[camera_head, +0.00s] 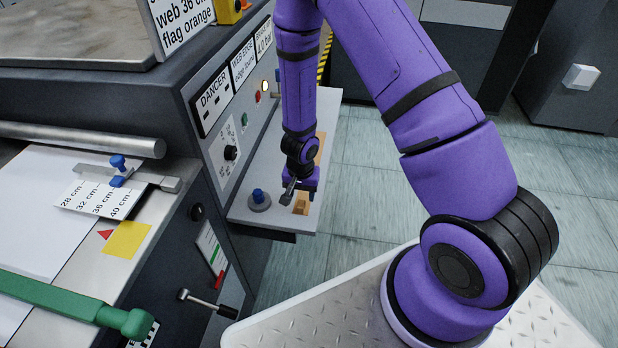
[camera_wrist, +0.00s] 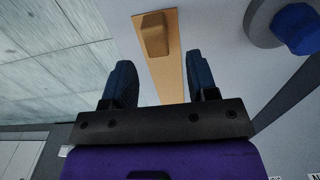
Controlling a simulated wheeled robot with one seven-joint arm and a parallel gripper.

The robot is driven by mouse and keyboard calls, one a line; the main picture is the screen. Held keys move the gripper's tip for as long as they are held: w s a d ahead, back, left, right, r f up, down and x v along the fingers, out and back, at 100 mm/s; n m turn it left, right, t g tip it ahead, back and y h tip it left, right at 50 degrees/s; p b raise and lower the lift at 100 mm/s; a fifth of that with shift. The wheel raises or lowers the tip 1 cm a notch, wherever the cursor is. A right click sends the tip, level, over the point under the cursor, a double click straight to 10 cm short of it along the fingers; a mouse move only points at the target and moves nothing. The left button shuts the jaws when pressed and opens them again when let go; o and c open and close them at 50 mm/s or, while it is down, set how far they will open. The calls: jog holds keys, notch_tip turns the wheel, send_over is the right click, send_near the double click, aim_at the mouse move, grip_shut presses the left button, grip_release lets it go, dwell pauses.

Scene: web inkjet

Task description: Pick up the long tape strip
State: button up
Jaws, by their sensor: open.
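The long tape strip (camera_wrist: 168,75) is a flat tan band lying on a pale grey shelf. A raised brown block or tab (camera_wrist: 154,38) sits at one end of it. My gripper (camera_wrist: 159,70) is open and empty, and the strip shows between its two dark fingers in the wrist view. I cannot tell the height of the fingers above the shelf. In the head view, my gripper (camera_head: 300,186) hangs over the shelf and hides the middle of the strip; the strip's far part (camera_head: 320,150) and the brown block (camera_head: 300,208) show on either side.
A blue knob on a grey round base (camera_head: 259,199) stands on the shelf, left of my gripper; it also shows in the wrist view (camera_wrist: 296,27). The machine's control panel (camera_head: 228,110) rises behind it. The tiled floor (camera_head: 370,190) right of the shelf is open.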

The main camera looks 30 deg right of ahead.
aim_at(302, 200)
jog(key=shift+s+f, duration=0.15)
jog(key=shift+f, duration=1.7)
jog(key=shift+c, duration=0.2)
grip_shut()
